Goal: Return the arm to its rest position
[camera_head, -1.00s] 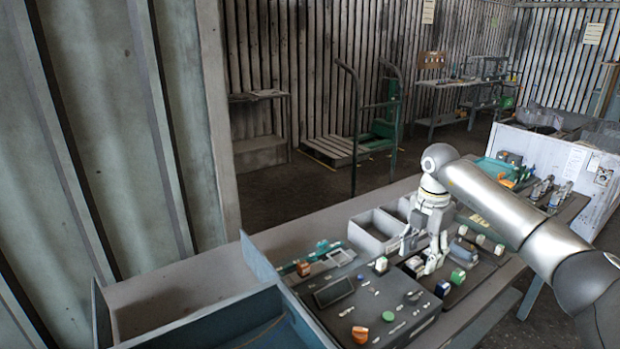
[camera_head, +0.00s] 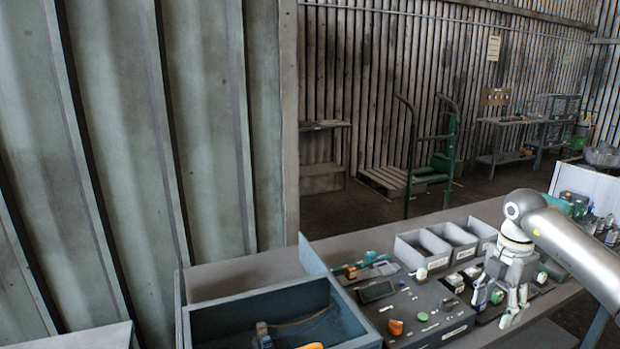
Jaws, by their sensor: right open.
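My right arm comes in from the right edge, and its gripper (camera_head: 502,304) hangs fingers down over the right part of the workbench (camera_head: 400,228). The fingers are apart and I see nothing held between them. It is beside the dark panel (camera_head: 398,306) that carries small coloured parts. Small green and white blocks (camera_head: 541,277) lie close to the gripper, and the wrist and fingers hide part of the bench behind them. My left gripper is not in view.
Grey open bins (camera_head: 424,253) stand behind the panel. A blue-grey bin (camera_head: 262,302) with a few items is at the front left. A corrugated wall (camera_head: 150,150) fills the left. A green cart (camera_head: 440,163) and another table (camera_head: 520,121) stand further back.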

